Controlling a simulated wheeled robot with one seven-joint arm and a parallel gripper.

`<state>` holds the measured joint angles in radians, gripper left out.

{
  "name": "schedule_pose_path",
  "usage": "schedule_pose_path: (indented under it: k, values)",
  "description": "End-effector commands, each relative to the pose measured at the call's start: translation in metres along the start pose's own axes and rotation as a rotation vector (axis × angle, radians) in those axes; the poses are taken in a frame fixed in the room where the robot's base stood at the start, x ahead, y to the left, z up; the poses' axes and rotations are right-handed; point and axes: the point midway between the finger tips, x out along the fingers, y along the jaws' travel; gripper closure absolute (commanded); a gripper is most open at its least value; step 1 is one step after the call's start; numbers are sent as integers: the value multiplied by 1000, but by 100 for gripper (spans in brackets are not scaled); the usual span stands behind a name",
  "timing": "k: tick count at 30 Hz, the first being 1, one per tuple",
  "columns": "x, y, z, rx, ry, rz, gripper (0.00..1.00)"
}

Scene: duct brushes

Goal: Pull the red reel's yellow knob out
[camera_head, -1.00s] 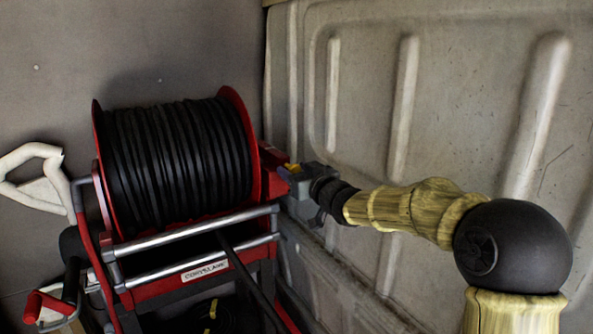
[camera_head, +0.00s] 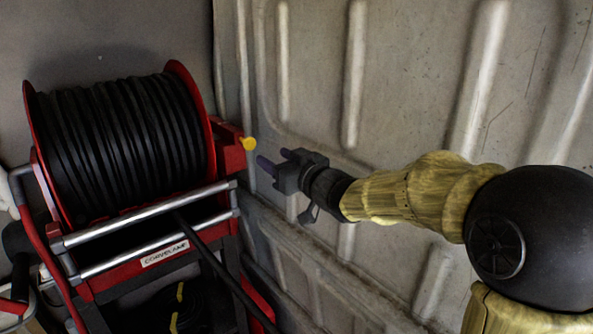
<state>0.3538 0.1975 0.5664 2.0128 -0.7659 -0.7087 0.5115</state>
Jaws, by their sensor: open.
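The red reel (camera_head: 175,75) stands at the left, wound with black hose (camera_head: 130,140). Its yellow knob (camera_head: 249,143) sticks out to the right from the red block (camera_head: 230,155) on the reel's right side. My gripper (camera_head: 272,160) is open and empty, just right of the knob and slightly below it in the picture. Its two dark fingers point left toward the reel. A small gap shows between the fingers and the knob. How far the gripper is from the knob in depth is hard to tell.
Silver rails (camera_head: 150,215) cross the front of the reel's frame, and the black hose end (camera_head: 225,265) hangs down past them. A ribbed grey wall panel (camera_head: 400,80) stands close behind my arm. A coil of dark cable lies low under the reel.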

Motion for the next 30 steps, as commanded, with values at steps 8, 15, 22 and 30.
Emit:
schedule_pose_path:
  k: [8,15,22,30]
  values:
    - [-50,1,0,-2,-2,3,51]
    - [-63,0,1,1,-1,1,51]
    - [-63,0,1,1,-2,2,51]
    - [-78,30,26,23,-156,183,51]
